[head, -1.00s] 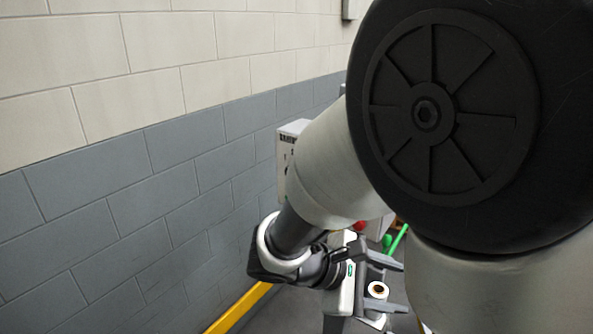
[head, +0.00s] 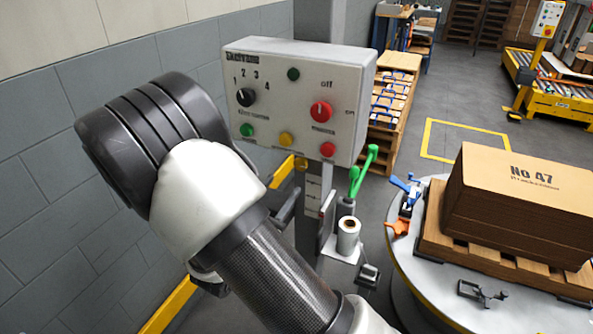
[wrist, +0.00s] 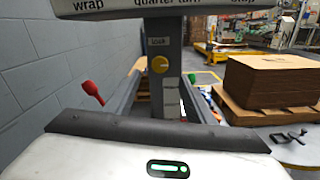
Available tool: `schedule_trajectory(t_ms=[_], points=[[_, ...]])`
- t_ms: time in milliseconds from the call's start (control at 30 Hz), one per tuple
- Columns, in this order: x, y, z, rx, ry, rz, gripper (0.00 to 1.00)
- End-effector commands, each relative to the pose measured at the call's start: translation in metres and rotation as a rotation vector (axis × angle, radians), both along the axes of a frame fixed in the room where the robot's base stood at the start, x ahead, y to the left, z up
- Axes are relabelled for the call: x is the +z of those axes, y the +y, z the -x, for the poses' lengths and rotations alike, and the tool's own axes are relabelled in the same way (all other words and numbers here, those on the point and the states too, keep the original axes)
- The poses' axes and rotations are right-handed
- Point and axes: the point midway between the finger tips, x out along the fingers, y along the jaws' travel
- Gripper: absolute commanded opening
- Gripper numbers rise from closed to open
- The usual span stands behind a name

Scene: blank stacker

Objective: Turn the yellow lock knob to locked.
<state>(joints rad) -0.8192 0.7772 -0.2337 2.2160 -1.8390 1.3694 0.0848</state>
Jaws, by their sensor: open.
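The yellow lock knob (wrist: 159,64) is on the grey post below the control box, under a small label, in the wrist view. It has a dark mark on its face; I cannot tell which setting it points to. In the head view a small yellow spot on the post (head: 300,164), just under the box, looks like the same knob. My gripper (wrist: 158,88) is open and empty, its two dark fingers reaching towards the post on either side of it. In the head view my gripper (head: 327,240) is partly hidden behind my arm, below the knob.
The control box (head: 300,100) with dials and buttons overhangs the post. A wall runs along the left. A white roll (head: 348,235) and green handles (head: 363,170) stand beside the post. A turntable (head: 420,275) bears a pallet of cardboard (head: 520,190) at right.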

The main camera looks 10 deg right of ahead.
Motion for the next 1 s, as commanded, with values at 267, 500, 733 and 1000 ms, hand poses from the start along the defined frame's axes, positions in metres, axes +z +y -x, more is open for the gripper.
schedule_trajectory(t_ms=[267,500,733,1000], points=[[-0.001,-0.037,-0.048,-0.003,-0.002,-0.001,0.49],[0.000,-0.055,-0.074,-0.002,0.000,0.000,0.49],[0.000,-0.059,-0.080,-0.001,0.000,0.000,0.49],[0.000,-0.059,-0.080,-0.001,0.000,0.000,0.33]])
